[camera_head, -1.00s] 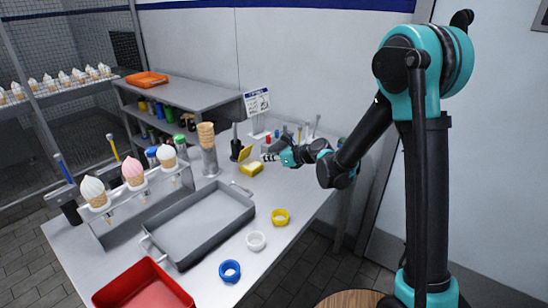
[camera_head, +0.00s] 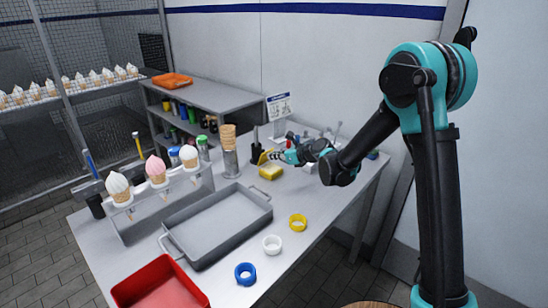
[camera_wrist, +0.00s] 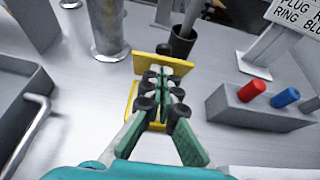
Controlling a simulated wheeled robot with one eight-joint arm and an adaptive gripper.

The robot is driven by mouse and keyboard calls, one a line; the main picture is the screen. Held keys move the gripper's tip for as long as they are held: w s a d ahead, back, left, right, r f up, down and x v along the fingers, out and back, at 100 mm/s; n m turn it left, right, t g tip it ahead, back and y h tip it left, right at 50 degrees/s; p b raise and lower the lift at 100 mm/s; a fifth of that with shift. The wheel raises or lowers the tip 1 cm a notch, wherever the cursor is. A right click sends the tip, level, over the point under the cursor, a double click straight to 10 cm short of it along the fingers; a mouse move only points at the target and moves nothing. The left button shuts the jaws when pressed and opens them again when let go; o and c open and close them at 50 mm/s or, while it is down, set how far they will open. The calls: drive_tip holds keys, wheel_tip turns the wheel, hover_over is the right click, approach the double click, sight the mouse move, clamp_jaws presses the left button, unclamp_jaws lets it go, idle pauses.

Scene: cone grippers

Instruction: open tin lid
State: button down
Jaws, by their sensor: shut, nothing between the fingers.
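The small yellow tin (camera_head: 271,173) sits on the metal table; in the wrist view its body (camera_wrist: 130,98) is mostly hidden beneath my fingers. Its yellow lid (camera_head: 265,157) stands raised at the tin's back edge, tilted open. The lid also shows in the wrist view (camera_wrist: 181,66), just beyond my fingertips. My gripper (camera_head: 272,156) is shut and empty, above the tin with its tips at the lid's inner face. I cannot tell whether they touch it.
A dark cup (camera_wrist: 181,47) stands just behind the lid. A grey block with red and blue plugs (camera_wrist: 262,108) is to the right. A cone holder (camera_head: 230,163), a grey tray (camera_head: 205,258) and coloured rings (camera_head: 298,222) stand on the table.

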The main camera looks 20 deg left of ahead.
drive_tip(key=shift+w+a+r+h, duration=0.1)
drive_tip(key=shift+a+r+h, duration=0.1)
drive_tip(key=shift+a+h, duration=0.1)
drive_tip(key=shift+w+a+r+h, duration=0.1)
drive_tip(key=shift+a+r+h, duration=0.1)
drive_tip(key=shift+h, duration=0.1)
drive_tip(key=shift+w+a+r, duration=0.3)
drive_tip(key=shift+a, duration=0.35)
drive_tip(key=shift+w+a+r, duration=0.25)
drive_tip(key=shift+a+r, duration=0.05)
drive_tip(key=shift+a, duration=0.35)
drive_tip(key=shift+r, duration=0.15)
